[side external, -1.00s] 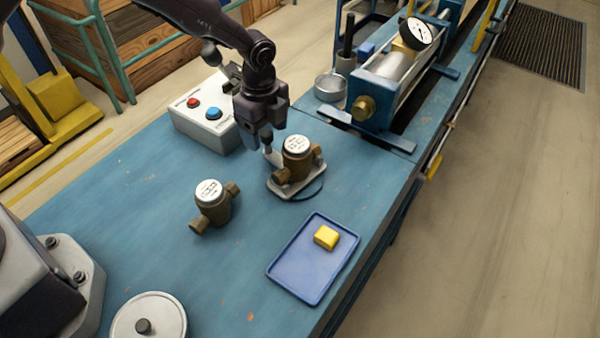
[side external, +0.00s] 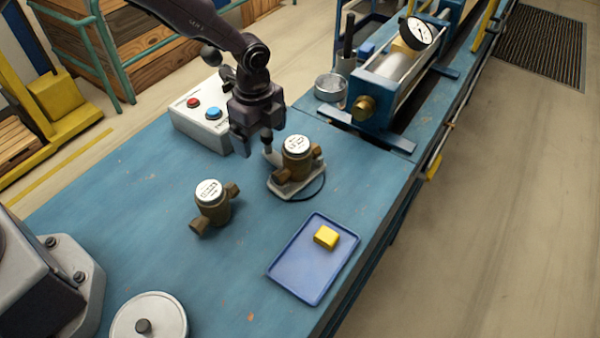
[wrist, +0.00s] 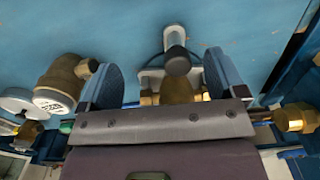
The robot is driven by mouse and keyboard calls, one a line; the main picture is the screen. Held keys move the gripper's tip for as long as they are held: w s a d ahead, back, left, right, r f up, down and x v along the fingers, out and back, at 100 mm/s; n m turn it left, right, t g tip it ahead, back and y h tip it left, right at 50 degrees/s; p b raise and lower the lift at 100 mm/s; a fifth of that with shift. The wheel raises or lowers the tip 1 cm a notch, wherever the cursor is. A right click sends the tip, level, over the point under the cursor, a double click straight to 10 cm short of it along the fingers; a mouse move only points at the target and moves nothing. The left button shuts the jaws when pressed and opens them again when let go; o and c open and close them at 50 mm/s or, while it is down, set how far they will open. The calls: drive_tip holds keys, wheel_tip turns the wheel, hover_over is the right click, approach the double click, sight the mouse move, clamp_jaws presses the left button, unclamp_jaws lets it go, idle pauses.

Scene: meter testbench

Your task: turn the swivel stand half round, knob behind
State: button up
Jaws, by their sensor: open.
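The swivel stand (side external: 284,191) is a light grey plate on a dark round base, with a brass meter (side external: 297,160) with a white dial upright on it. A grey lever with a dark upright knob (side external: 267,137) sticks out from the plate's far left side, on the gripper's side. My gripper (side external: 258,141) is open at the knob, pointing down. In the wrist view the knob (wrist: 177,61) appears between the two spread fingers (wrist: 162,82). I cannot tell whether either finger touches it. The meter's body is partly hidden by my gripper there.
A second brass meter (side external: 212,206) stands left of the stand. A button box (side external: 205,120) is close behind my gripper. A blue test bench (side external: 385,95) stands at the back right.

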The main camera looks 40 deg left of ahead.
idle(0.3)
drive_tip(key=shift+r, duration=2.75)
